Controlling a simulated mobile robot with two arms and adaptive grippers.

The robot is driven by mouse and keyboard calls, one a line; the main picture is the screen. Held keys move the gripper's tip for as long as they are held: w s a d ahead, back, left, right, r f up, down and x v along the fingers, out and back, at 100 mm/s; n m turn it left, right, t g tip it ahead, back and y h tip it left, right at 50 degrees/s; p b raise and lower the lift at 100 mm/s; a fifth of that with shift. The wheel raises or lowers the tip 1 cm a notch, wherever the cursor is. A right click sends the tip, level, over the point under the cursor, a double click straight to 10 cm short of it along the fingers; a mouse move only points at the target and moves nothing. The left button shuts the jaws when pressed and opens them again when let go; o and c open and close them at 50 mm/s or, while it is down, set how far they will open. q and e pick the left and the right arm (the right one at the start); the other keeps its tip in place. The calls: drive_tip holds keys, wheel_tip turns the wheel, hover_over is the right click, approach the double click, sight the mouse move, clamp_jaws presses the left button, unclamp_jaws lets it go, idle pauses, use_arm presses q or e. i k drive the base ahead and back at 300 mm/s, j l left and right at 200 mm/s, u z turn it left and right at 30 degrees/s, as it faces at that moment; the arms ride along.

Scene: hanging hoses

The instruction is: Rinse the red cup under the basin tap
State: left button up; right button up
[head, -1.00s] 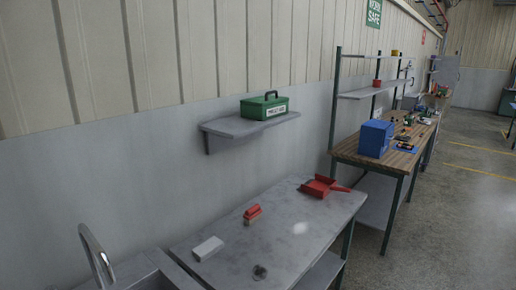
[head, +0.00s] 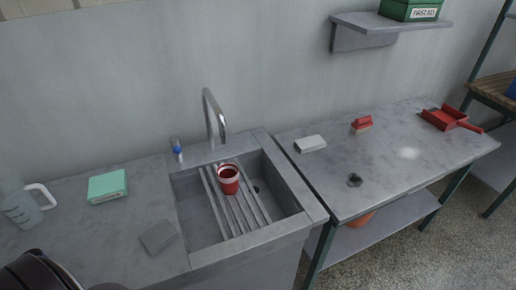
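The red cup (head: 228,180), with a pale rim, stands upright on the slatted rack (head: 239,214) in the sink basin (head: 288,205). The curved metal tap (head: 213,113) rises behind the basin, and its spout ends above and behind the cup. No water shows. A small blue-marked fitting (head: 177,150), perhaps the tap's handle, stands left of the tap. Neither of my grippers is in view. A dark rounded shape at the bottom left corner cannot be told clearly.
Left of the sink are a green box (head: 108,186), a grey pad (head: 158,237) and a pale jug (head: 20,208). The right table holds a white block (head: 310,144), a red brush (head: 362,125), a red dustpan (head: 450,119) and a dark round thing (head: 354,180). A first-aid box (head: 410,10) sits on the wall shelf.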

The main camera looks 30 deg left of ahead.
sight(176, 149)
drive_tip(key=u, duration=1.45)
